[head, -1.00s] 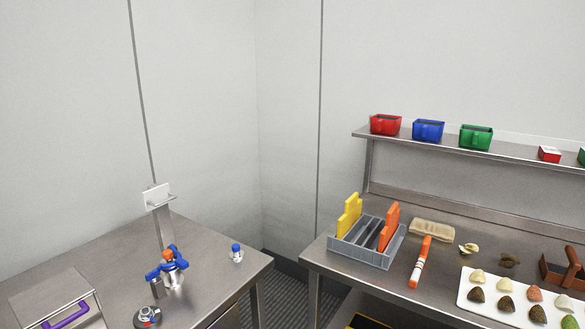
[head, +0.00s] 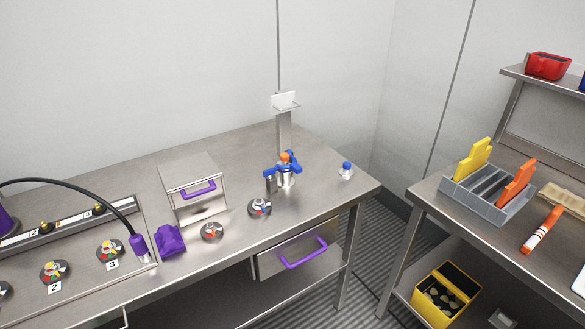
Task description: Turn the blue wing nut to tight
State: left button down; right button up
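A blue winged part (head: 295,168), which looks like the blue wing nut, sits on a small metal fixture near the right end of the left steel table (head: 225,151). An orange knob (head: 285,156) tops the fixture. The wings spread to both sides; how tight it is cannot be told at this size. A separate small blue-capped metal piece (head: 346,168) stands to its right, near the table corner. Neither of my grippers is in the head view.
A steel box with a purple handle (head: 200,189) stands left of the fixture. Round discs (head: 260,208) lie in front. A drawer with a purple handle (head: 304,254) is under the table edge. A gap separates the right table (head: 450,222), which holds a grey rack (head: 488,198).

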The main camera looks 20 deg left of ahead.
aim_at(269, 173)
jog(key=i, duration=0.35)
jog(key=i+l+u, duration=0.1)
jog(key=i+u, duration=0.35)
jog(key=i+l+u, duration=0.2)
jog(key=u, duration=0.3)
